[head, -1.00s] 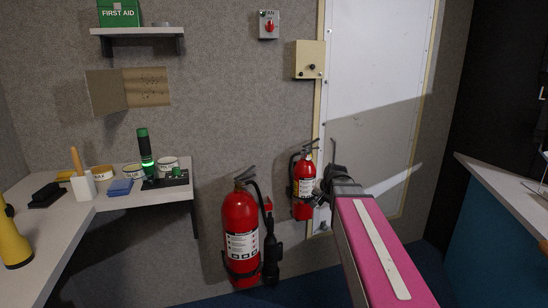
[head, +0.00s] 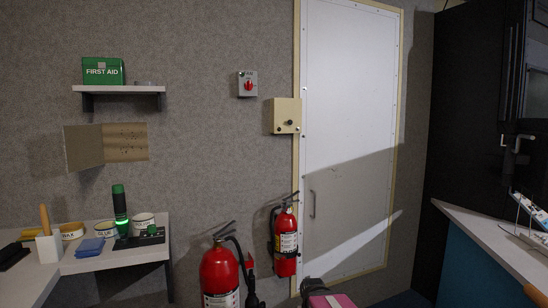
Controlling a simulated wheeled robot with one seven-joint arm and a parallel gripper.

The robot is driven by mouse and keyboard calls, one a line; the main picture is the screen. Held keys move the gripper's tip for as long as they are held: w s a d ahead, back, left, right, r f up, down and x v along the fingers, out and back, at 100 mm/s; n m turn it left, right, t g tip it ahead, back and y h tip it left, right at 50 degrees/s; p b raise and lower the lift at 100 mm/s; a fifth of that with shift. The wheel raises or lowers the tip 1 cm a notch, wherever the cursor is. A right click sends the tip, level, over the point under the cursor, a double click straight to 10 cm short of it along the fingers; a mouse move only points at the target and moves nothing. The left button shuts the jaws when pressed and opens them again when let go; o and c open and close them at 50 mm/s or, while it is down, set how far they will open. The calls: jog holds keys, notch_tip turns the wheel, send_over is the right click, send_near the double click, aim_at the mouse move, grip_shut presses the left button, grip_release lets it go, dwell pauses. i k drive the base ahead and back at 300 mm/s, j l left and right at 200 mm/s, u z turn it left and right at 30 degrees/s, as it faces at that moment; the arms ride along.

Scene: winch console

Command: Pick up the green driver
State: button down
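A black and green upright cylinder (head: 119,207) with a glowing green band at its foot stands in a dark base on the left shelf, in the head view. It may be the green driver, but I cannot be sure at this size. A small green piece (head: 152,230) sits beside it on the same dark base (head: 140,240). Only a pink and dark part of my arm shows at the bottom edge, right of the large extinguisher. My gripper is not in view.
The grey shelf (head: 110,257) also holds glue and wax tubs (head: 143,223), a blue block (head: 90,246) and a white holder (head: 49,248) with a wooden handle. Red extinguishers (head: 219,272) (head: 286,240) stand right of it. A white console (head: 490,242) is at far right.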

aim_at(119, 198)
jog(key=j+u, duration=0.1)
jog(key=u, duration=1.5)
jog(key=k, duration=0.5)
jog(key=i, duration=0.45)
